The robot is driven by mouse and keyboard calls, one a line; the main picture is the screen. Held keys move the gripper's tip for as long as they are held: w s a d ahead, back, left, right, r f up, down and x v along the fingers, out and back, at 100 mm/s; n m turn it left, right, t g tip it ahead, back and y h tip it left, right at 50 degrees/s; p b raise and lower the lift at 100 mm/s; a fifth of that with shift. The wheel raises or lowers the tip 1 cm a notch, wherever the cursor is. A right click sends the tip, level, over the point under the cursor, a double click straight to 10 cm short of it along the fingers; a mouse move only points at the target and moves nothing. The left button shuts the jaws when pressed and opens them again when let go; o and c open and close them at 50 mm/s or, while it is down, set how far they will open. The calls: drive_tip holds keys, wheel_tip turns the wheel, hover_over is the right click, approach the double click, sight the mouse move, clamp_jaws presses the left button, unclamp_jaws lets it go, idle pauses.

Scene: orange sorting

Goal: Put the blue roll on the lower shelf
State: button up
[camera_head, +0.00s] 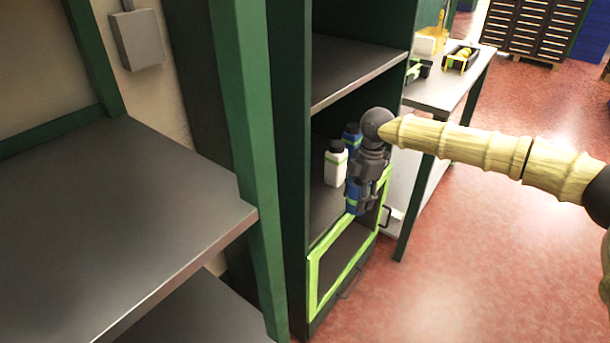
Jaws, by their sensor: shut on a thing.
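My gripper (358,197) is shut on the blue roll (353,202) at the front of the green cabinet's (283,150) lower opening. The gripper covers much of the roll, and only blue parts show around its fingers. The roll is roughly upright, by the front of the lower shelf (321,215). I cannot tell whether it touches the shelf. My arm reaches in from the right.
A white bottle (335,167) and a dark blue bottle (351,136) stand on the lower shelf behind the roll. The upper shelf (350,70) is bare. A lime-green frame (316,280) borders the cabinet's bottom. A workbench (440,92) stands to the right.

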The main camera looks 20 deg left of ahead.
drive_tip(key=shift+a+f+m, duration=0.1)
drive_tip(key=shift+a+m, duration=0.2)
drive_tip(key=shift+a, duration=0.2)
drive_tip(key=a, duration=0.5)
drive_tip(key=a+f, duration=0.1)
drive_tip(key=a, duration=0.4)
drive_tip(key=w+a+b, duration=0.1)
drive_tip(key=a, duration=0.4)
drive_tip(key=shift+a+f, duration=0.1)
drive_tip(key=shift+f, duration=0.1)
wheel_tip(320, 180, down, 4)
drive_tip(key=shift+r+b, duration=0.25)
drive_tip(key=shift+b, duration=0.1)
drive_tip(key=o, duration=1.2)
wheel_tip(320, 180, up, 7)
drive_tip(key=shift+w+d+r+p, duration=0.25)
drive_tip(key=shift+d+p, duration=0.1)
drive_tip(key=shift+p, duration=0.1)
